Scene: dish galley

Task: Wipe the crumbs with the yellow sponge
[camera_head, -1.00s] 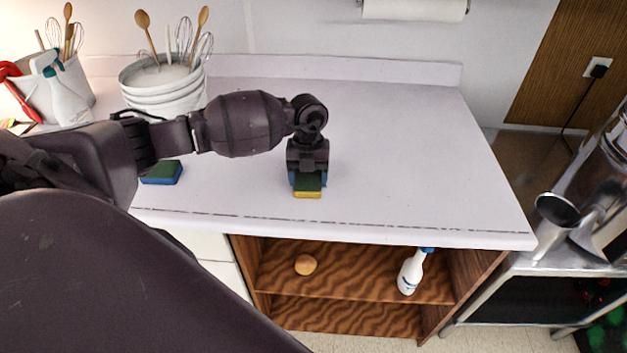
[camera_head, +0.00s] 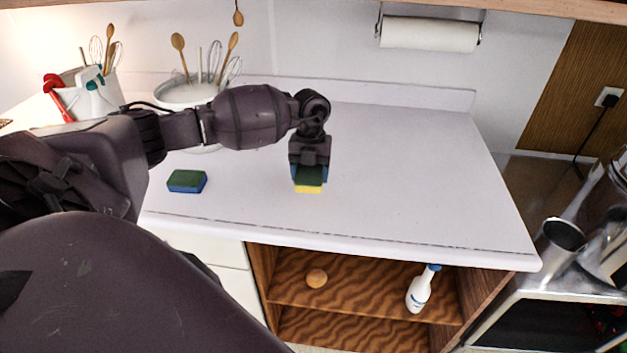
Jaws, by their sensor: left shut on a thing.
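The yellow sponge (camera_head: 309,188), with a green top, is held in my left gripper (camera_head: 310,173). The gripper points down over the middle of the white counter (camera_head: 400,180) and is shut on the sponge. I cannot tell whether the sponge touches the counter. A blue sponge (camera_head: 187,182) with a green top lies on the counter to the left, apart from the gripper. I cannot make out crumbs on the counter. My right gripper is not in view.
Utensil buckets stand at the back left, one a white bucket (camera_head: 180,94), with a spray bottle (camera_head: 97,98) nearby. A paper towel roll (camera_head: 429,34) hangs on the wall. The counter's right side is clear.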

